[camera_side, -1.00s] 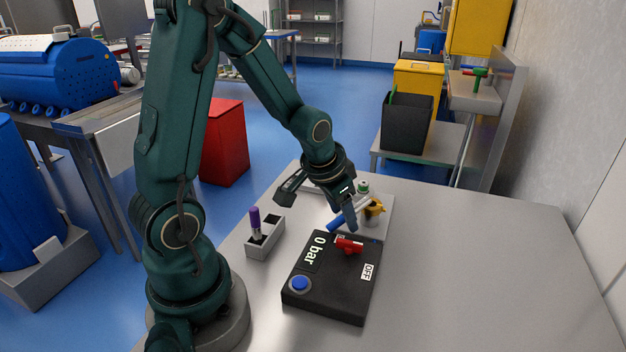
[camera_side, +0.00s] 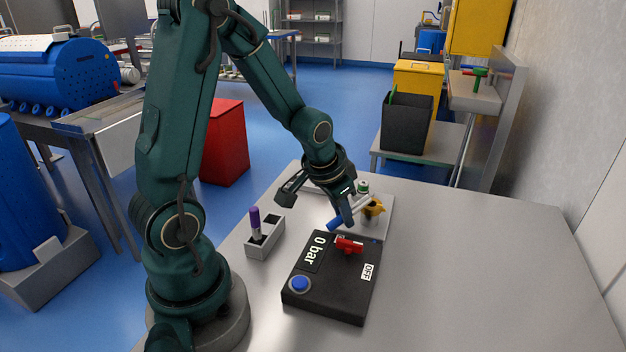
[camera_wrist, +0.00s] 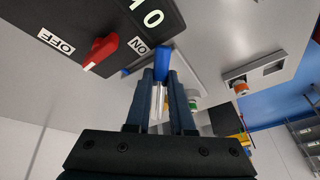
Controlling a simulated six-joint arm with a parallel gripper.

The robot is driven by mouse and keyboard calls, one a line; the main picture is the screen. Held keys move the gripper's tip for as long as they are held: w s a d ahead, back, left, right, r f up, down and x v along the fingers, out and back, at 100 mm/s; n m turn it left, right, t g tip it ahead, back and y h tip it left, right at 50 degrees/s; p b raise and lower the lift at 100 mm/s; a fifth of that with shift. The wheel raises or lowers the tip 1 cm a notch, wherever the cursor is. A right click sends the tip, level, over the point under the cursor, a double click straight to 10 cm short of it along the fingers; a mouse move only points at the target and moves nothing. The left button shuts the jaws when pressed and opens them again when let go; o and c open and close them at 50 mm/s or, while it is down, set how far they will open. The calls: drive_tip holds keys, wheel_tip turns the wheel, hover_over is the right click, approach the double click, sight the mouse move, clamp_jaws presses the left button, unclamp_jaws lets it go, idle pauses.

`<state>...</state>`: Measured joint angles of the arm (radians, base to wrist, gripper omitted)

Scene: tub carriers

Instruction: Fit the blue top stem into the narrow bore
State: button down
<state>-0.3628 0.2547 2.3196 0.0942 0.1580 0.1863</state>
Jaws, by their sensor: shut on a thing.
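My gripper (camera_side: 347,213) is shut on the blue top stem (camera_side: 334,224), just above the back edge of the black box. The stem lies tilted across the fingers, its blue end at lower left and its pale shaft at upper right. In the wrist view, the blue end (camera_wrist: 163,60) shows beyond my gripper's fingers (camera_wrist: 162,85), with the clear-looking shaft between them. A grey block (camera_side: 263,251) at left has a purple-topped piece (camera_side: 255,222) standing in it and a dark square opening beside it. I cannot tell which opening is the narrow bore.
The black box (camera_side: 325,298) has a red switch (camera_side: 349,245), a blue button (camera_side: 299,284) and a "0 bar" display. The table's right side is clear.

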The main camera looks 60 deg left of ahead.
drive_tip(key=shift+r, duration=0.7)
wheel_tip(320, 180, up, 3)
drive_tip(key=shift+w, duration=0.1)
drive_tip(key=shift+s+a+r, duration=4.15)
drive_tip(key=shift+a+r, duration=0.05)
drive_tip(key=shift+r, duration=1.55)
drive_tip(key=m+g+y, duration=0.2)
drive_tip(key=m+y, duration=1.4)
drive_tip(key=m, duration=0.4)
hover_over(375, 208)
wheel_tip(375, 208, down, 10)
drive_tip(key=shift+r, duration=0.1)
drive_tip(key=shift+f, duration=2.55)
